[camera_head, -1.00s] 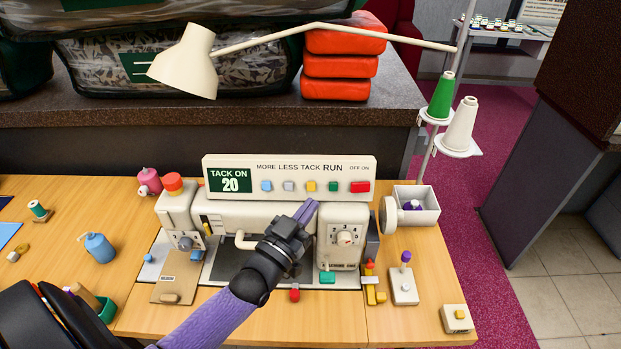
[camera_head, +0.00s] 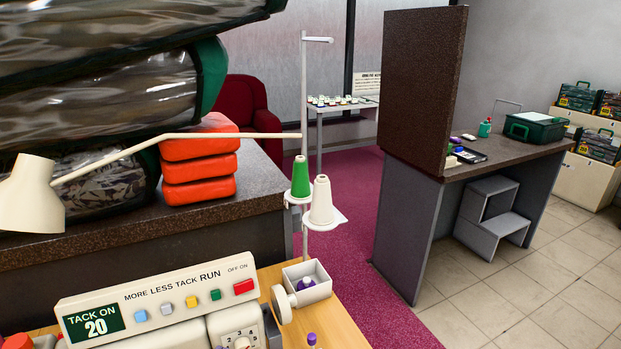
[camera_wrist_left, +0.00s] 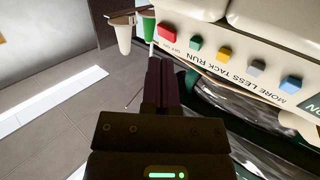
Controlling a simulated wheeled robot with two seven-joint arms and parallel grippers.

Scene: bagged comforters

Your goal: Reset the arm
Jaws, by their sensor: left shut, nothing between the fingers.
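My left gripper (camera_wrist_left: 161,85) shows only in the left wrist view. Its dark purple fingers are together with nothing between them. It is close to the sewing machine's control panel (camera_wrist_left: 235,60), which appears upside down to its right with coloured buttons. The same control panel (camera_head: 160,300) is at the lower left of the head view, reading "TACK ON 20". Neither of my arms is in the head view, and my right gripper is in no frame.
A thread stand with a green cone (camera_head: 301,178) and a white cone (camera_head: 321,202) rises beside the machine. A cream lamp (camera_head: 28,196) reaches over it. Bagged comforters (camera_head: 110,95) and red folded pieces (camera_head: 199,165) lie on the counter. Magenta carpet (camera_head: 372,250) is clear.

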